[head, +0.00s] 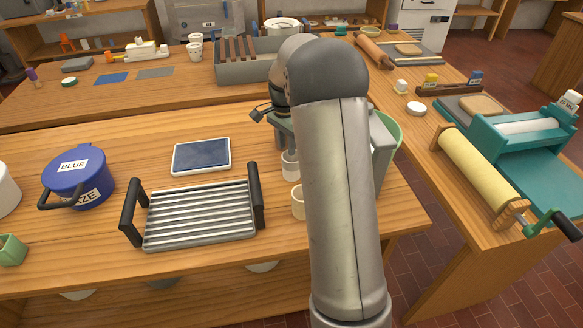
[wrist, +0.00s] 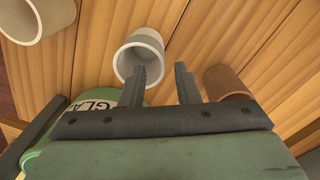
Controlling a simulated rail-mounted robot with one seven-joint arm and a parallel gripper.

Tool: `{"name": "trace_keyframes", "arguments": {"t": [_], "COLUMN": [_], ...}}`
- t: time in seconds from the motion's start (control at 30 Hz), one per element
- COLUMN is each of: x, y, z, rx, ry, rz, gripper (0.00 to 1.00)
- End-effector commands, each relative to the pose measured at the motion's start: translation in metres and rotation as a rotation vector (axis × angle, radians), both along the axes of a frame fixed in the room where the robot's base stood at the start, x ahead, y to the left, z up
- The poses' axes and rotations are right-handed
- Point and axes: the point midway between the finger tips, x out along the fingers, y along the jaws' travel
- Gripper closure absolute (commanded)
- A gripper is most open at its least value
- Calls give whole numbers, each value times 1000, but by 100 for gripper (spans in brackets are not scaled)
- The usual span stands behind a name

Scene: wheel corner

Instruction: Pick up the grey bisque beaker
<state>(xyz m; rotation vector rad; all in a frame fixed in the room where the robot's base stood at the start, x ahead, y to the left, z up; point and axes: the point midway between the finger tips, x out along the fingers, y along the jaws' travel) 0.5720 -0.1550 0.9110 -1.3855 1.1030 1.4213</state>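The grey bisque beaker, pale grey with its open mouth facing the camera, shows in the wrist view (wrist: 142,54), just beyond my left fingertip. A pale beaker in the head view (head: 290,165), partly hidden by my arm, looks like the same one. My gripper (wrist: 160,70) is open, with nothing clearly held between its two dark fingers. The left finger overlaps the beaker's lower rim in the picture; I cannot tell whether they touch. In the head view my arm hides the fingertips.
A brown beaker (wrist: 228,83) stands right of my fingers and a cream beaker (wrist: 34,18) at upper left. A green labelled container (wrist: 90,112) is at lower left.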

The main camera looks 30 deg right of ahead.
Motion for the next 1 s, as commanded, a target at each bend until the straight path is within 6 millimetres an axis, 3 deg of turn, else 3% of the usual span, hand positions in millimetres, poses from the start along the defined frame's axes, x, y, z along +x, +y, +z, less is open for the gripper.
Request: {"name": "trace_keyframes", "arguments": {"t": [0.27,0.53,0.83,0.93,1.0], "x": [-1,-3,-2,-2,-2], "y": [1,3,3,3,3], "z": [-21,-59,-64,-64,-64], "rx": [1,1,0,0,0], "ry": [2,3,-1,-1,-1], "rz": [1,1,1,1,1], "gripper": [71,71,71,99,100]}}
